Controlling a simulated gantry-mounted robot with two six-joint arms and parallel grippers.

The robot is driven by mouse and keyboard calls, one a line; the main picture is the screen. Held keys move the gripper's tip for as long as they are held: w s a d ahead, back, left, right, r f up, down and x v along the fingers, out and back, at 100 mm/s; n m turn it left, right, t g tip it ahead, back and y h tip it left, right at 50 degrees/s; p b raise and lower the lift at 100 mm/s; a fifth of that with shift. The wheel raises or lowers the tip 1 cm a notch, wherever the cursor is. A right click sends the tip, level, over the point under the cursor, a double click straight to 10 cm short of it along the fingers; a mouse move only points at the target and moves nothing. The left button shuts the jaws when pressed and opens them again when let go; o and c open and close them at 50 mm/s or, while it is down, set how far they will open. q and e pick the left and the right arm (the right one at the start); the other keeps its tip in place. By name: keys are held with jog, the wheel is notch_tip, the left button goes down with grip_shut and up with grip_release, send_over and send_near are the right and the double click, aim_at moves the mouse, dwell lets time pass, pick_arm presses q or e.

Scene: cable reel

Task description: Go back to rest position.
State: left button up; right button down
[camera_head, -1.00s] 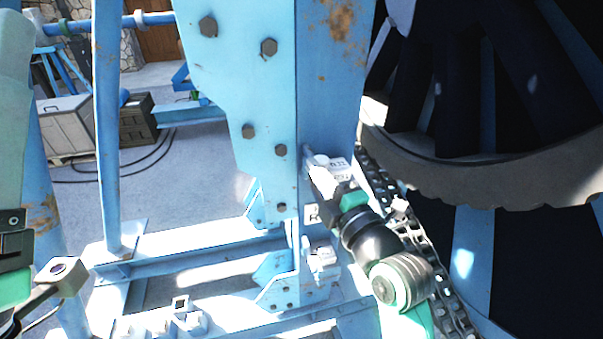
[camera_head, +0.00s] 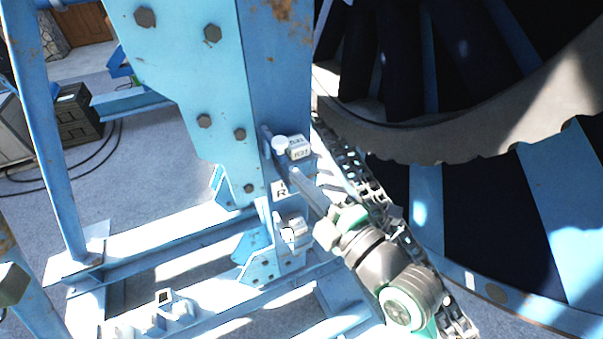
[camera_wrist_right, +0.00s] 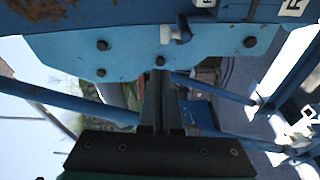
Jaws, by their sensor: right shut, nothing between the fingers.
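My right arm comes up from the bottom right in the head view. The narrow fingers of my right gripper (camera_head: 306,186) point up and left towards the blue post, beside the chain. In the right wrist view the gripper (camera_wrist_right: 160,84) is shut with its dark fingers together and nothing between them. The fingertips appear apart from the blue bolted plate (camera_wrist_right: 130,52) above them.
The blue post (camera_head: 275,70) carries a white labelled part (camera_head: 298,148) and an R label. A chain (camera_head: 372,190) runs close beside my right arm. The large reel (camera_head: 480,130) fills the right side. Blue base beams (camera_head: 160,240) lie low in front; open floor (camera_head: 150,165) shows at the left.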

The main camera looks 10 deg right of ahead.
jog(key=s+d+r+m+t+p, duration=0.1)
jog(key=s+d+r+t, duration=0.15)
jog(key=r, duration=0.75)
jog(key=s+d+r+m+t+p, duration=0.1)
jog(key=s+d+r+t, duration=0.15)
jog(key=r, duration=0.75)
jog(key=s+d+r+m+t+h, duration=0.2)
jog(key=s+r+m+h, duration=0.1)
jog(key=m, duration=0.6)
jog(key=s+d+r+m+t+h, duration=0.3)
jog(key=s+r+m, duration=0.3)
jog(key=r+m, duration=0.2)
jog(key=shift+d+r+m+t, duration=0.15)
jog(key=shift+d+m+t, duration=0.15)
jog(key=shift+m, duration=0.6)
